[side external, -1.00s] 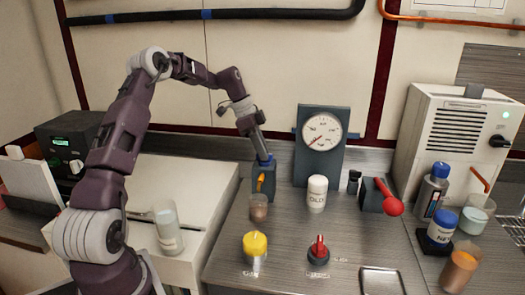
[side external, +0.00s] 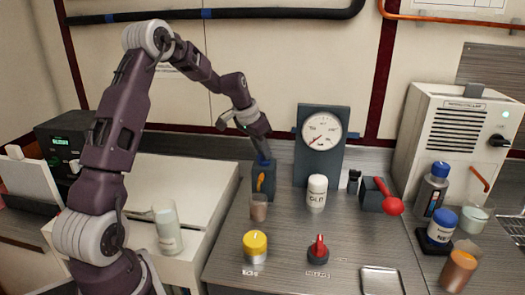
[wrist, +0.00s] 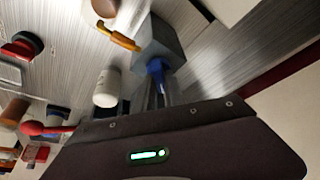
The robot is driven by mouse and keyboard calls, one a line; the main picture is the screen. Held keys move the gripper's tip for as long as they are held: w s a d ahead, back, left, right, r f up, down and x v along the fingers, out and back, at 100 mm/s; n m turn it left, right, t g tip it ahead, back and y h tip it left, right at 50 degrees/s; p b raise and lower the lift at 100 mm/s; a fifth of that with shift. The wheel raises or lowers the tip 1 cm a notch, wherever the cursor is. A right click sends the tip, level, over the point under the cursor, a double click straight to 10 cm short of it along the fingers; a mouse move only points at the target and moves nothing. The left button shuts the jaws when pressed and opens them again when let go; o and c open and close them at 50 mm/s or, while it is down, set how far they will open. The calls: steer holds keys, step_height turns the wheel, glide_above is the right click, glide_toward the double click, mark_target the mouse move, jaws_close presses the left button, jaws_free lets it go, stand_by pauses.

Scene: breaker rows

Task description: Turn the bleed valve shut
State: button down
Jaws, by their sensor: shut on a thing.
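My gripper (side external: 261,158) reaches down to a dark blue-grey block (side external: 268,190) left of the gauge, its fingers shut on a blue piece (wrist: 155,68) at the block's top. The fingers hide part of that piece. An orange lever (side external: 260,181) stands upright on the block's front; it also shows in the wrist view (wrist: 119,40), apart from the fingers. A red knob (side external: 318,249) and a yellow-capped knob (side external: 255,243) are at the bench front. A red-ended lever (side external: 388,198) is on a dark block at right. Labels are too blurred to tell which is the bleed valve.
A round gauge (side external: 321,131) on a dark panel stands behind. A white bottle (side external: 316,194) stands right of the block, and a small brown cup (side external: 258,208) is close in front of it. An instrument box (side external: 455,150) and bottles crowd the right side. The bench between the front knobs is clear.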

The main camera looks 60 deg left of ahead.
steer(key=n, duration=0.2)
steer(key=n+y, duration=0.1)
steer(key=n, duration=0.1)
steer(key=shift+w+d+g+y, duration=0.1)
steer(key=shift+d+g+y, duration=0.1)
steer(key=shift+g+y, duration=0.1)
steer(key=shift+n+g+y, duration=0.3)
steer(key=shift+n+y, duration=0.3)
steer(key=shift+n, duration=1.5)
steer(key=c, duration=1.4)
jaws_free()
steer(key=shift+r, duration=0.1)
steer(key=v, duration=0.7)
